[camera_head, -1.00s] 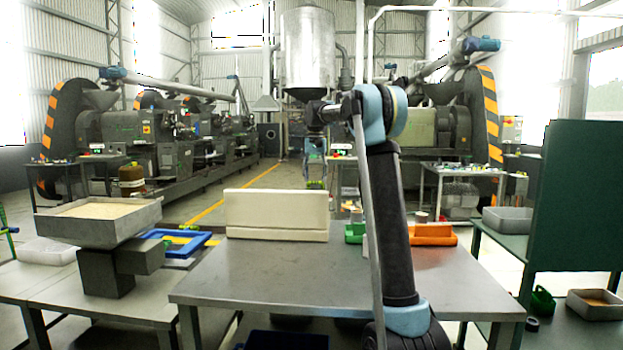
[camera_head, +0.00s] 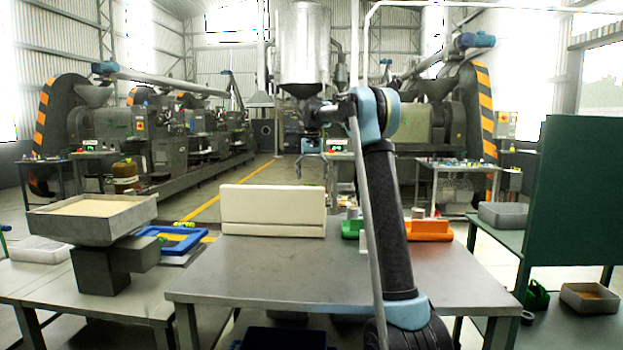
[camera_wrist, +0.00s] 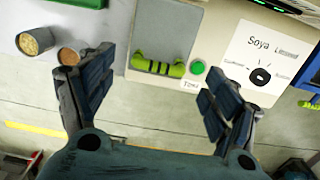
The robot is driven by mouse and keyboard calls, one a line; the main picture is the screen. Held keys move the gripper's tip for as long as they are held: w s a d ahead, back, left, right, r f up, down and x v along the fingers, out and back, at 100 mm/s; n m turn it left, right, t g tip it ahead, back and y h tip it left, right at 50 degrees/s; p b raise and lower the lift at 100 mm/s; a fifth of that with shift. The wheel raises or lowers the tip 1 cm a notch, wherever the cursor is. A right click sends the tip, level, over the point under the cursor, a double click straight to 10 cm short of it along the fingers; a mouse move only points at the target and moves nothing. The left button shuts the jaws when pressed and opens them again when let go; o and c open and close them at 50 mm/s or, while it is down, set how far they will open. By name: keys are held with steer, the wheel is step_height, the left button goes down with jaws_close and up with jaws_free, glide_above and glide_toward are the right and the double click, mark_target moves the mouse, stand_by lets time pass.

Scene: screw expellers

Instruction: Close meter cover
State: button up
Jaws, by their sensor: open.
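A pale panel (camera_wrist: 205,30) shows in the wrist view. On it is a grey plate, which looks like the meter cover (camera_wrist: 165,38), with a bright green handle (camera_wrist: 158,66) along its near edge. The plate looks flat against the panel; whether it is fully closed I cannot tell. My gripper (camera_wrist: 161,78) is open, its two dark fingers apart on either side of the handle and apparently holding nothing. In the head view my gripper (camera_head: 312,172) hangs just beyond the top edge of a cream box (camera_head: 273,211), whose far side is hidden.
A green button (camera_wrist: 197,67) and a "Soya" label with a black knob (camera_wrist: 260,76) lie right of the handle. Two cups (camera_wrist: 35,42) stand at left. In the head view, green (camera_head: 352,228) and orange trays (camera_head: 428,230) flank my arm. The near table (camera_head: 300,270) is clear.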

step_height(320, 180, up, 12)
steer(key=shift+w, duration=0.2)
stand_by(0.5)
steer(key=shift+f, duration=0.1)
